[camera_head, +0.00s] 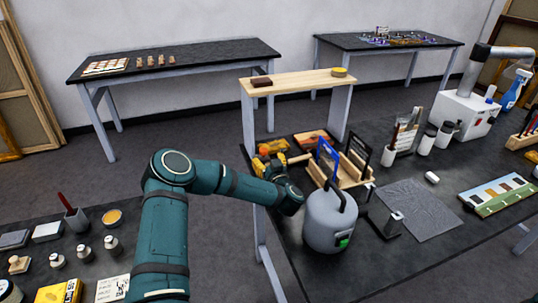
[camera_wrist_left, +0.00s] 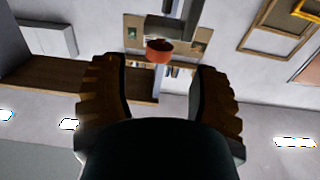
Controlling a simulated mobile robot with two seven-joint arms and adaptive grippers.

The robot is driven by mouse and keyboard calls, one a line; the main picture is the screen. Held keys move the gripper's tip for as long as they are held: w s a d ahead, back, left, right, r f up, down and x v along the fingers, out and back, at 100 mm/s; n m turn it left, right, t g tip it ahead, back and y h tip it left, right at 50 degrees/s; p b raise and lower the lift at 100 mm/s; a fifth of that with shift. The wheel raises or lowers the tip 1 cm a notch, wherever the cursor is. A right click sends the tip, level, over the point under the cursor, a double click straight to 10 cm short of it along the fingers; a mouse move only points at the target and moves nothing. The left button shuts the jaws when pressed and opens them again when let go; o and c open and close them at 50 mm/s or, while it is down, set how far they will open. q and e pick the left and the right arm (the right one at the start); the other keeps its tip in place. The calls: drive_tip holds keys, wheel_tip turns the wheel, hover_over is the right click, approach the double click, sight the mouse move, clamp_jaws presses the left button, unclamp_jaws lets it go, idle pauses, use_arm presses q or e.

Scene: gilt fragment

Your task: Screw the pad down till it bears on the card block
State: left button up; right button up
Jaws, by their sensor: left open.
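My left gripper (camera_head: 277,166) is open over the near left part of the dark bench, at the end of my teal arm. Its two brown ridged fingers stand wide apart in the left wrist view (camera_wrist_left: 161,92). A small reddish-brown round piece (camera_wrist_left: 159,50) shows beyond and between the fingertips, with a dark upright part above it. I cannot tell whether this is the pad, and no contact with the fingers shows. I cannot make out the card block for certain in either view. My right gripper is not in view.
A grey canister (camera_head: 331,222) with a black handle stands close to my left wrist. A wooden rack (camera_head: 350,173) with upright frames is just behind it. A small dark stand (camera_head: 388,224) and a grey mat (camera_head: 418,208) lie to the right. A narrow wooden shelf (camera_head: 305,80) rises behind.

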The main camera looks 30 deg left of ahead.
sight(262, 149)
use_arm(q)
drive_tip(key=shift+b+x, duration=0.35)
drive_tip(key=shift+x, duration=3.4)
clamp_jaws()
drive_tip(key=shift+w, duration=0.1)
